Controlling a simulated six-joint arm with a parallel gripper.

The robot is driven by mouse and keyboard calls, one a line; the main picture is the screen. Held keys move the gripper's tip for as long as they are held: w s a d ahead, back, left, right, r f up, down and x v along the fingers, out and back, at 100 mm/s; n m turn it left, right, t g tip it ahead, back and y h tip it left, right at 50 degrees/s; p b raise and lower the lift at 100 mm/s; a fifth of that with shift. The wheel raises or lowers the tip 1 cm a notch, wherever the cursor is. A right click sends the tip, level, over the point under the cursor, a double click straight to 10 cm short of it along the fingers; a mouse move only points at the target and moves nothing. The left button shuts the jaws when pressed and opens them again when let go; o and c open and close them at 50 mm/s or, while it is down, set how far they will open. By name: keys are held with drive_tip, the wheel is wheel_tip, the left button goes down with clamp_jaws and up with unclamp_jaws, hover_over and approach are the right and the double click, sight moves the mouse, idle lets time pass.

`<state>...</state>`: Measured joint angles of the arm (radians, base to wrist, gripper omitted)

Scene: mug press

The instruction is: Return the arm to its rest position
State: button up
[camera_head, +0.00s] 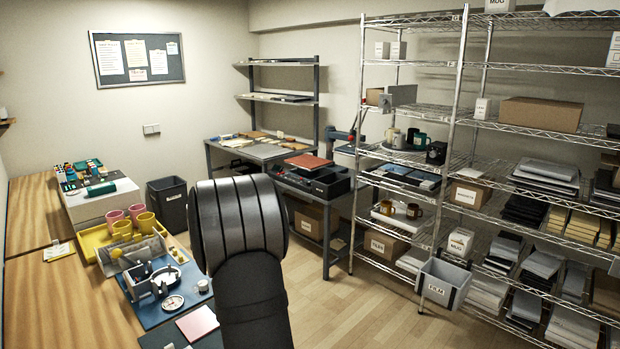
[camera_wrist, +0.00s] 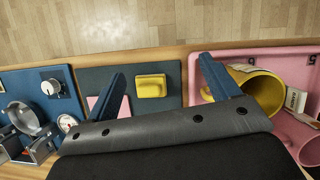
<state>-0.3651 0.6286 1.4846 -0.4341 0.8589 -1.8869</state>
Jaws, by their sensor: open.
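My arm's dark rounded link (camera_head: 240,220) fills the lower middle of the head view, but the gripper itself is not seen there. In the wrist view my gripper (camera_wrist: 161,66) has its two blue fingers spread wide, with nothing held between them. A small yellow block-like object (camera_wrist: 150,87) lies on a dark mat (camera_wrist: 95,75), seen between the fingers. A pink sheet (camera_wrist: 95,103) lies on the same mat, partly behind the left finger. How high the gripper is above the mat is hard to tell.
In the wrist view, a pink tray (camera_wrist: 228,55) at right holds a yellow mug (camera_wrist: 262,90); a blue mat (camera_wrist: 18,80) at left carries press-like equipment. In the head view, a yellow tray (camera_head: 106,268) with mugs stands left. A wire shelf (camera_head: 455,130) stands right; open floor (camera_head: 350,310) lies between.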

drive_tip(key=shift+w+a+f+n+t+y, duration=0.25)
drive_tip(key=shift+w+a+f+n, duration=0.7)
drive_tip(key=shift+a, duration=2.65)
drive_tip(key=shift+w+a+f+n+t+y, duration=0.1)
drive_tip(key=shift+w+a+f+n+y, duration=0.7)
drive_tip(key=shift+a, duration=2.85)
drive_tip(key=shift+w+a+f+n+t+y, duration=0.15)
drive_tip(key=shift+w+a+f+n, duration=0.85)
drive_tip(key=shift+a, duration=2.6)
drive_tip(key=shift+s+n, duration=0.25)
drive_tip(key=shift+n, duration=0.1)
